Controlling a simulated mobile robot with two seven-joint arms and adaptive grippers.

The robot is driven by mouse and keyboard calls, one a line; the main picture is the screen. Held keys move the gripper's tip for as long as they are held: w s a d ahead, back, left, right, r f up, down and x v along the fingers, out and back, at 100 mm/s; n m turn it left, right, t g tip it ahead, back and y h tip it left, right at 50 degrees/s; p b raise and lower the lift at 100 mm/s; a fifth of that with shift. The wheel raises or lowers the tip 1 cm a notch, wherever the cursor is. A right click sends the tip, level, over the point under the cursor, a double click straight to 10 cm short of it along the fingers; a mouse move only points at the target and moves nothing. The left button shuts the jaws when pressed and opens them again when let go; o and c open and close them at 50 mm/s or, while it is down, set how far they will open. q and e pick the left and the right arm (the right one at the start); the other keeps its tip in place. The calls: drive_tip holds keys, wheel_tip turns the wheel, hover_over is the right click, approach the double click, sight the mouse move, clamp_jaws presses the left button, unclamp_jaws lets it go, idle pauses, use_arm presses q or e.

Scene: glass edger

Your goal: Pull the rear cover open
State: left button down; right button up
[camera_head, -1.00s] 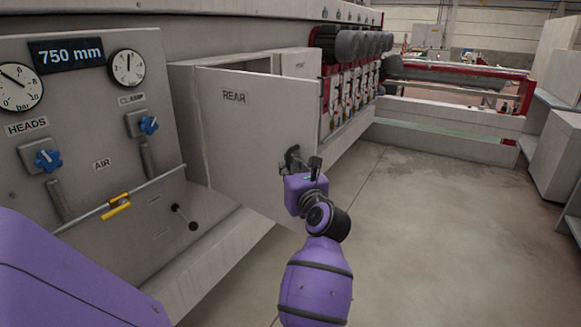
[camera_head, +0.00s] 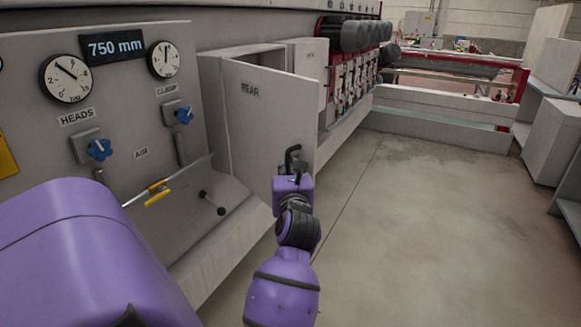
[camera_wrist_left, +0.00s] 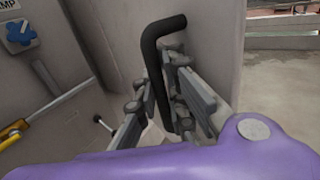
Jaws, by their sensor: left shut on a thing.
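The rear cover (camera_head: 262,118) is a grey hinged panel labelled REAR. In the head view it stands swung out from its housing, with a gap along its top. Its black bar handle (camera_wrist_left: 155,45) rises between the fingers in the left wrist view. My left gripper (camera_head: 293,165) is at the cover's near right edge. In the left wrist view its fingers (camera_wrist_left: 168,105) are closed around the handle. My right gripper is not in view.
Left of the cover is a panel with gauges (camera_head: 66,78), blue knobs (camera_head: 99,149), a yellow-handled valve (camera_head: 157,192) and a black-knobbed lever (camera_head: 213,204). Another cover (camera_head: 309,75) stands behind. The floor (camera_head: 420,230) to the right is clear, with grey cabinets (camera_head: 553,135) beyond.

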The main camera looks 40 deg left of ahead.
use_arm(q)
drive_tip(key=shift+w+d+f, duration=0.1)
drive_tip(key=shift+d+f, duration=0.15)
drive_tip(key=shift+f, duration=0.05)
drive_tip(key=c, duration=2)
unclamp_jaws()
drive_tip(key=shift+o, duration=0.9)
drive_tip(key=shift+d+r, duration=0.15)
drive_tip(key=shift+d, duration=0.05)
drive_tip(key=shift+r, duration=0.1)
drive_tip(key=shift+a+r, duration=0.1)
drive_tip(key=shift+a, duration=0.15)
drive_tip(key=shift+s+d, duration=0.1)
drive_tip(key=shift+s, duration=0.1)
drive_tip(key=v, duration=0.7)
